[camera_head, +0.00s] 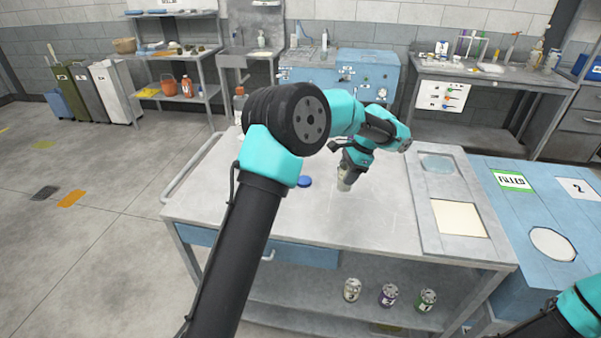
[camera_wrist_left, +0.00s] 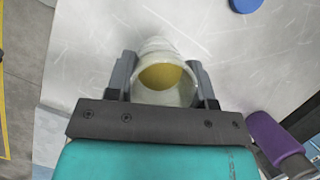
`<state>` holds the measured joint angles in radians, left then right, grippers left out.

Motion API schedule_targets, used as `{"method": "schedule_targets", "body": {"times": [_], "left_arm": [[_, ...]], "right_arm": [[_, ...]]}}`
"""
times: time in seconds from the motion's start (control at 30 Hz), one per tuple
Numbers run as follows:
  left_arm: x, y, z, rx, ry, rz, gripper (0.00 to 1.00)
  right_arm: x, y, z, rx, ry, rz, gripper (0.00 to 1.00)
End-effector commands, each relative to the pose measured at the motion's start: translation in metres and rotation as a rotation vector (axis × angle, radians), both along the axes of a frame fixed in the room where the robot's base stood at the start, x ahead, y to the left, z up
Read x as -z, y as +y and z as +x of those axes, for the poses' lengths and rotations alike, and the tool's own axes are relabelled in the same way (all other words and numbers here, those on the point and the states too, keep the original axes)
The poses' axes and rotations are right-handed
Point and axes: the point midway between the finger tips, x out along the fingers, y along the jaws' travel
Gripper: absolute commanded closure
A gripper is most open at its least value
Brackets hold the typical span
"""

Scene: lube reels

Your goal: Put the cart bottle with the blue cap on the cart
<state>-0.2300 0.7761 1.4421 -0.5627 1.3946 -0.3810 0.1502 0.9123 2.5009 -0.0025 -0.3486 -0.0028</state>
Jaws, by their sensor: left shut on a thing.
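My left gripper (camera_head: 347,174) is shut on a pale, translucent bottle (camera_head: 344,185) above the grey top of the cart (camera_head: 290,228). In the left wrist view the bottle (camera_wrist_left: 162,92) stands between the two fingers (camera_wrist_left: 166,95), its round mouth uncapped, with yellow showing inside. I cannot tell whether its base touches the cart top. A blue cap (camera_head: 304,181) lies apart on the cart top, left of the bottle; it also shows at the top edge of the left wrist view (camera_wrist_left: 246,5). My right gripper is out of view.
A bottle with a red cap (camera_head: 239,103) stands at the cart's far left, partly behind my left arm. A panel with recesses (camera_head: 440,165) lies on the cart's right side. Several cans (camera_head: 388,294) stand on the lower shelf. A blue table (camera_head: 540,215) adjoins the right.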

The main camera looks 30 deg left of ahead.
Motion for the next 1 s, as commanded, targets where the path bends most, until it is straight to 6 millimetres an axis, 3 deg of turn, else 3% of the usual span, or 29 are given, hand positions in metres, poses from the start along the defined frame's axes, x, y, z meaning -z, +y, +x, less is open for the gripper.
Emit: {"method": "schedule_targets", "body": {"times": [0.2, 0.5, 0.7, 1.0], "left_arm": [[0.005, -0.037, -0.057, 0.004, 0.001, -0.001, 0.8], [0.016, -0.065, -0.133, -0.007, 0.007, 0.002, 0.8], [0.019, -0.07, -0.152, -0.013, 0.008, 0.004, 0.8], [0.019, -0.07, -0.152, -0.014, 0.007, 0.004, 0.8]], "right_arm": [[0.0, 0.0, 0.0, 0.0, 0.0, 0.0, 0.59], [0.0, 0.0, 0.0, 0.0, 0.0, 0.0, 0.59], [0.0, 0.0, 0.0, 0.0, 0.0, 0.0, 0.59], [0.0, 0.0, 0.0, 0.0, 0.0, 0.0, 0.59]]}}
